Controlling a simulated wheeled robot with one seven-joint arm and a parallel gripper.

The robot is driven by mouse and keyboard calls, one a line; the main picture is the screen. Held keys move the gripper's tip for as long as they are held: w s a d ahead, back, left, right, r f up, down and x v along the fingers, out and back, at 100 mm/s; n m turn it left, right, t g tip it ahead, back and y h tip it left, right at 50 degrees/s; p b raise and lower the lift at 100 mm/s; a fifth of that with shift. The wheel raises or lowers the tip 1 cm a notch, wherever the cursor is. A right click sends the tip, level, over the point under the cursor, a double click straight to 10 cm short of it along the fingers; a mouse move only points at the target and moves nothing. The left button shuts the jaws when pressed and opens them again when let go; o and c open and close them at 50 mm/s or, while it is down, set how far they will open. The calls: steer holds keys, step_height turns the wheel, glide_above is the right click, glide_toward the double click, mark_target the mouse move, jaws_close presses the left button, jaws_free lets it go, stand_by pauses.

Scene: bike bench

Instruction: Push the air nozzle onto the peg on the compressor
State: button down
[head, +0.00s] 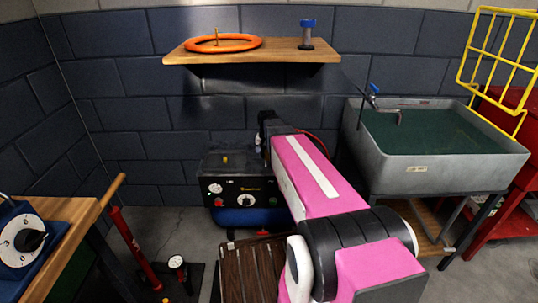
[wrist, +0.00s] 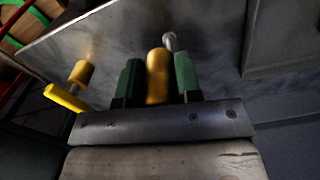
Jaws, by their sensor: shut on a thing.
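The compressor (head: 240,182) is a black box with gauges over a blue tank, against the back wall. A small yellow fitting (head: 225,160) stands on its top. In the wrist view, my gripper (wrist: 158,78) has its two green fingers shut on the yellow air nozzle (wrist: 157,82). A silver rounded tip (wrist: 170,42) shows just beyond the nozzle; I cannot tell whether it belongs to the nozzle or the peg. A yellow fitting with a bar (wrist: 70,88) stands to the left, apart from the fingers. In the head view my arm hides most of the gripper and nozzle.
A wooden shelf (head: 250,52) with an orange ring (head: 222,43) hangs above. A grey sink (head: 435,145) stands right, with a yellow wire rack (head: 500,65) beyond. A red floor pump (head: 140,250) stands left, near a workbench (head: 60,245). A slatted brown crate (head: 250,270) is in front.

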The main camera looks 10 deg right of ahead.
steer(key=shift+w+a, duration=0.2)
steer(key=shift+w, duration=0.05)
steer(key=shift+w+a, duration=0.2)
stand_by(1.0)
steer(key=shift+f, duration=1.7)
stand_by(0.6)
steer(key=c, duration=0.7)
jaws_free()
step_height(320, 180, up, 11)
steer(key=shift+f, duration=0.1)
steer(key=s+f+n, duration=0.1)
steer(key=s+f, duration=0.3)
steer(key=s, duration=0.1)
steer(key=s+f+n, duration=0.1)
steer(key=s+f, duration=0.3)
steer(key=s, duration=0.1)
steer(key=s+f+n, duration=0.2)
steer(key=s+f, duration=0.2)
steer(key=s, duration=0.2)
steer(key=shift+s, duration=0.1)
